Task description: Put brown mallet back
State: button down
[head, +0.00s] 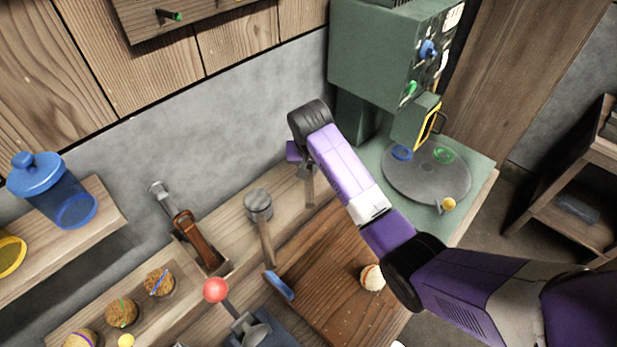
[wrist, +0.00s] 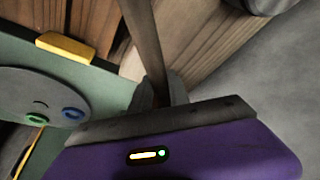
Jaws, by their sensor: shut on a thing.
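My gripper (wrist: 160,92) is shut on a thin brown wooden handle (wrist: 145,40), which I take to be the brown mallet's. The handle runs up out of the wrist view, so its head is not seen there. In the head view my gripper (head: 303,165) is at the back of the bench, left of the green machine, mostly hidden by my purple arm. A short greyish-brown piece (head: 309,187) shows below it.
A green machine (head: 375,55) with a grey disc (head: 420,178) stands to the right. A brown-handled tool (head: 196,240) stands in a wooden holder at left. A red-knobbed lever (head: 215,290) rises in front. A brown board (head: 325,275) carries a pale ball (head: 372,278).

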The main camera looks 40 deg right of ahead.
aim_at(309, 178)
jog(key=shift+f, duration=2.3)
jog(key=c, duration=1.3)
grip_release()
jog(key=shift+f, duration=0.15)
jog(key=shift+o, duration=0.2)
jog(key=v, duration=1.2)
